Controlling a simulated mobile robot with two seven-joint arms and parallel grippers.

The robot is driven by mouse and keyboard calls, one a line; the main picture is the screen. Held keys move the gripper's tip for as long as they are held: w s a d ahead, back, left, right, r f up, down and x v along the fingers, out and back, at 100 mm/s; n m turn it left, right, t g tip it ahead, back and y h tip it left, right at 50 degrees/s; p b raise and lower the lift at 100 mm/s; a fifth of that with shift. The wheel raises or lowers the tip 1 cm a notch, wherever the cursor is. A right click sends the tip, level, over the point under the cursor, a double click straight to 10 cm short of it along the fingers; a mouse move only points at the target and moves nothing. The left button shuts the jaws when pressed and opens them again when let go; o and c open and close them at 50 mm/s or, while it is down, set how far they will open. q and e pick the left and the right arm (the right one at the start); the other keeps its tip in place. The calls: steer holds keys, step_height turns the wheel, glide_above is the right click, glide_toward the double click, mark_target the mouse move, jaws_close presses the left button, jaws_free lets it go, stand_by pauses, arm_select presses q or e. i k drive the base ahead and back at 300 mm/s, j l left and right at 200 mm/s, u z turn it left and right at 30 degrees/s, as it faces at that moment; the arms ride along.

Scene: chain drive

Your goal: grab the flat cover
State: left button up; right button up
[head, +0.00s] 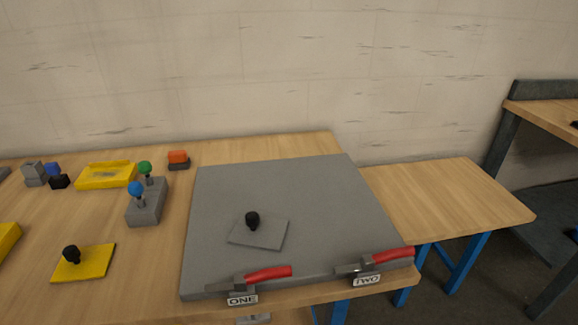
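Two flat plates with black knobs are in the head view, and I cannot tell which one is the flat cover. A thin grey plate (268,236) with a black knob lies on the large grey board. A yellow plate (95,264) with a black knob lies on the wooden table at the left. Both lie flat, with their knobs pointing up and nothing on top of them. Neither of my grippers is in view.
Red-handled clamps (267,273) (385,255) sit at the front edge of the grey board (300,184). A grey block (146,207) with blue and green knobs, a yellow tray (104,175) and an orange-topped block (178,159) stand left. The table's right part (449,195) is clear.

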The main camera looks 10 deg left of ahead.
mark_target(77, 264)
steer(key=u, duration=1.6)
